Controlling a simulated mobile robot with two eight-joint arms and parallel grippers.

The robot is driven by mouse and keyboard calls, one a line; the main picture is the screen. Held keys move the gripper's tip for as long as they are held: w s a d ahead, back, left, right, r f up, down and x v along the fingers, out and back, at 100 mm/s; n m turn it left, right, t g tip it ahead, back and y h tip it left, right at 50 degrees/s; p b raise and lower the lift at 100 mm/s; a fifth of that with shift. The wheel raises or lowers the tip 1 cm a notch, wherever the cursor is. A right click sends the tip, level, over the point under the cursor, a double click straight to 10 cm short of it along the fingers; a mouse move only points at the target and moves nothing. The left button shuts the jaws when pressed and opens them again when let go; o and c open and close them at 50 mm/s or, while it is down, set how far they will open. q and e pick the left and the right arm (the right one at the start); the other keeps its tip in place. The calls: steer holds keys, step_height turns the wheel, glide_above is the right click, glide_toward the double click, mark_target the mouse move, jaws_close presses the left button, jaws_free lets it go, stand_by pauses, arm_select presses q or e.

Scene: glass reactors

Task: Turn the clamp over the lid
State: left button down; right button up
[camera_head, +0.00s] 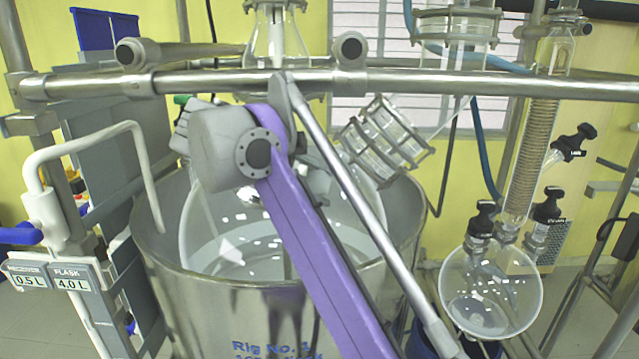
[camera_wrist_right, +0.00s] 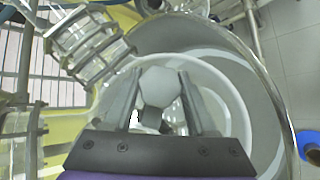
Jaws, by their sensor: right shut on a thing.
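In the right wrist view, my right gripper (camera_wrist_right: 160,104) has its two fingers on either side of a pale, many-sided knob-like part (camera_wrist_right: 160,86), which I take to be the clamp. The gripper is shut on it, and a dark piece shows below it between the fingers. Behind it lies the pale round rim of a glass vessel or lid (camera_wrist_right: 222,76); I cannot tell which. In the head view, clear glass (camera_head: 235,240) sits inside a steel pot (camera_head: 250,310). My purple arm and its grey joint hide most of the gripper and the clamp there. My left gripper is not in view.
A steel rail (camera_head: 480,84) crosses above the pot. A tilted glass neck with a metal flange (camera_head: 382,140) stands close to the right of my arm. A round glass flask (camera_head: 490,290) with black-capped valves hangs at the right. A white bent pipe (camera_head: 90,142) stands at the left.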

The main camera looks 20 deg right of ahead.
stand_by(0.5)
steer(key=o, duration=1.4)
steer(key=shift+s+r, duration=0.1)
steer(key=shift+r, duration=0.05)
